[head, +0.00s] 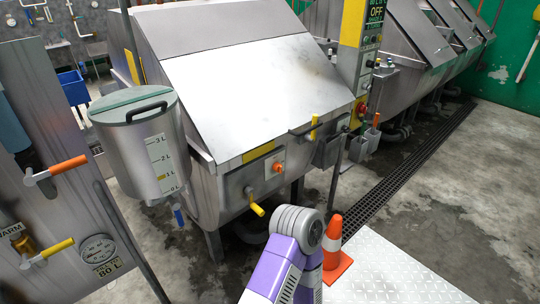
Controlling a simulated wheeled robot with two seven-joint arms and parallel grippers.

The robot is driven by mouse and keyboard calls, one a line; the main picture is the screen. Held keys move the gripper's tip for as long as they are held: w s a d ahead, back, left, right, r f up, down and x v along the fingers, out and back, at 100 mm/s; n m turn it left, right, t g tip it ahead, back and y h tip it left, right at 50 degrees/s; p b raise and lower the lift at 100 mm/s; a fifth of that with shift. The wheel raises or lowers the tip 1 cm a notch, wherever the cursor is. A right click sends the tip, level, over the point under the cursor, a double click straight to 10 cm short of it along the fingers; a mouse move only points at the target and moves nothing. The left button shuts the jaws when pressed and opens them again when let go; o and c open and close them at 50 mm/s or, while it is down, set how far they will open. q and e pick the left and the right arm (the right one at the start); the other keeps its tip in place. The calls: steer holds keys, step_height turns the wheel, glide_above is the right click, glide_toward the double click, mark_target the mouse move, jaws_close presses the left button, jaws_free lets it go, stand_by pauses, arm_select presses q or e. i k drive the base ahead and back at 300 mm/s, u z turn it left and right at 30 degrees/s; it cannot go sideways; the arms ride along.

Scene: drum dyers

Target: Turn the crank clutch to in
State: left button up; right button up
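The steel dyeing drum machine (205,110) stands in the middle with its sloped lid down. On its front, a small crank-like lever with a yellow grip (257,209) sticks out low. An orange knob (278,167) on a pale plate sits just above and right of it. I cannot tell which of these is the crank clutch, and no in or out marking is readable. One purple-and-white arm of mine (283,272) rises from the bottom edge, its grey joint below and right of the yellow grip. Neither gripper shows.
A steel measuring tank (143,150) hangs at the machine's left. A panel with orange (68,165) and yellow (57,247) valve handles stands at far left. An orange cone (334,248) stands beside my arm, near a pale tread plate (385,275). Wet floor at right is open.

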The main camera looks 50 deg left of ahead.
mark_target(277, 166)
steer(key=u, duration=1.15)
steer(key=i, duration=1.1)
steer(key=u, duration=1.15)
